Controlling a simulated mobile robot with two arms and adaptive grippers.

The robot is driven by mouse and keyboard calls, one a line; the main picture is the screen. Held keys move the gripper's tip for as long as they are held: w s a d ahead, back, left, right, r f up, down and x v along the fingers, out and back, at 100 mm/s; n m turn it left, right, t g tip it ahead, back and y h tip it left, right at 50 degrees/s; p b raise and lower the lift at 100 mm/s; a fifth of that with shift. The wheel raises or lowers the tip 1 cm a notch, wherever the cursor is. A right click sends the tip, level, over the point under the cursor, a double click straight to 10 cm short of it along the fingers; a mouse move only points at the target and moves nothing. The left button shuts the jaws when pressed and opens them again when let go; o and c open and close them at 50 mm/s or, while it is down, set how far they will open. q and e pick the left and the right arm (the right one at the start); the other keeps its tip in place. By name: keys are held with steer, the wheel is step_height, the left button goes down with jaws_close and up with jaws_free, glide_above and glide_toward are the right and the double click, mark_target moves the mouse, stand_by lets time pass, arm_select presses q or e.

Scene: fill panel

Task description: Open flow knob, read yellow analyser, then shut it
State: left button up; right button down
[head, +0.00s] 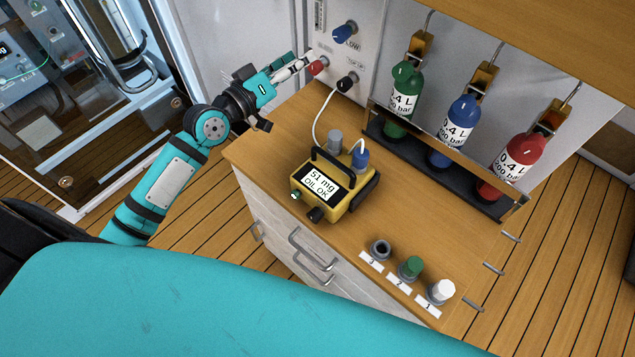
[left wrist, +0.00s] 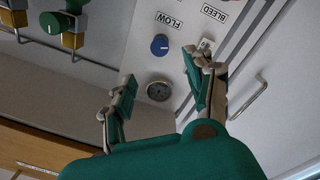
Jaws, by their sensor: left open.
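The blue flow knob (head: 344,33) sits high on the pale fill panel; it also shows in the left wrist view (left wrist: 160,44) beside its FLOW label, beyond my fingertips. My left gripper (head: 300,64) is open and empty in front of the panel, below and left of that knob, close to a red knob (head: 316,67). Its two fingers are spread apart in the left wrist view (left wrist: 159,72). The yellow analyser (head: 357,201) stands on the wooden counter; its screen appears to read "51 mg" and "OIL OK". My right gripper is not in view.
A black knob (head: 347,82) is low on the panel, with a white hose reaching the analyser. Green (head: 398,115), blue (head: 453,135) and red (head: 519,165) cylinders stand in a rack at right. Three numbered holders line the counter's front; two hold a green (head: 411,266) and a white (head: 441,290) piece.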

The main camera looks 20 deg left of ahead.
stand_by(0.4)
arm_select(q)
steer(key=m+y+p, duration=0.2)
steer(key=m+p, duration=0.2)
steer(key=m, duration=0.1)
glide_toward(338, 37)
steer(key=p+x, duration=0.3)
steer(key=x, duration=0.6)
steer(key=shift+w+d, duration=0.1)
steer(key=shift+w, duration=0.2)
steer(key=shift+c, duration=0.3)
jaws_close()
